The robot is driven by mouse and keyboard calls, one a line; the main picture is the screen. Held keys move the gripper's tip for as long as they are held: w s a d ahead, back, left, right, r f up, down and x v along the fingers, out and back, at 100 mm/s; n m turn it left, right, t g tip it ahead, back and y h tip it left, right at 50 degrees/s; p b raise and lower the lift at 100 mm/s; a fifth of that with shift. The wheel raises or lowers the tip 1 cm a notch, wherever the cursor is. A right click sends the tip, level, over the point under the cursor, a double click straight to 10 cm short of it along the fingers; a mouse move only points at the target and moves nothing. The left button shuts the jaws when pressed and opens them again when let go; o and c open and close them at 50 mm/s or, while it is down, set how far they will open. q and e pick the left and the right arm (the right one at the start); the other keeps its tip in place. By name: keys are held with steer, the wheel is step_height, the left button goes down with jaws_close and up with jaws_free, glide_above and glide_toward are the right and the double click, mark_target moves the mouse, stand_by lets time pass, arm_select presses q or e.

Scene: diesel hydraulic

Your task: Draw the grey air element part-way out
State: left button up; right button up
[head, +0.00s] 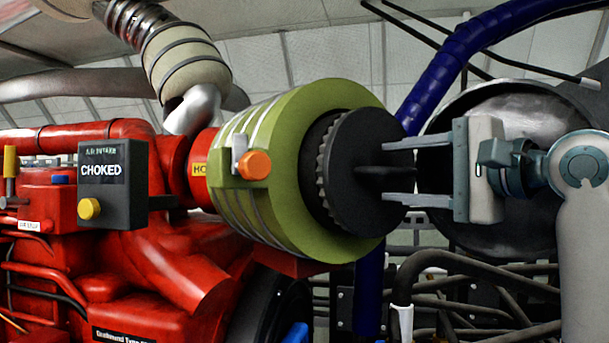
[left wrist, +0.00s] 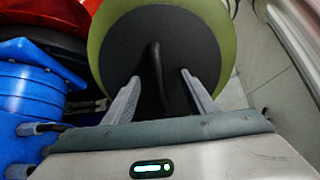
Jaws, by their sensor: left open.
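The dark grey air element (head: 345,170), with a toothed rim, sits in the open end of the green housing (head: 287,125). A dark bar handle (head: 372,175) stands out from its round face. My left gripper (head: 388,172) is open at this face, one finger above the handle and one below in the head view. In the left wrist view the handle (left wrist: 155,70) lies between the two fingertips (left wrist: 161,84), with gaps visible on both sides. The element's grey face (left wrist: 125,45) fills the housing's green ring (left wrist: 222,40) there. My right gripper is not in view.
An orange knob (head: 254,165) is on the housing's side. A grey box reading "CHOKED" (head: 100,183) with a yellow button stands at left by the red engine (head: 165,270). A blue hose (head: 450,60) passes behind. Dark pipes (head: 470,285) lie below my gripper.

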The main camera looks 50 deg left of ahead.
arm_select(q)
steer(key=d, duration=0.8)
steer(key=shift+d+p, duration=0.25)
steer(key=shift+p, duration=0.15)
stand_by(0.6)
stand_by(0.7)
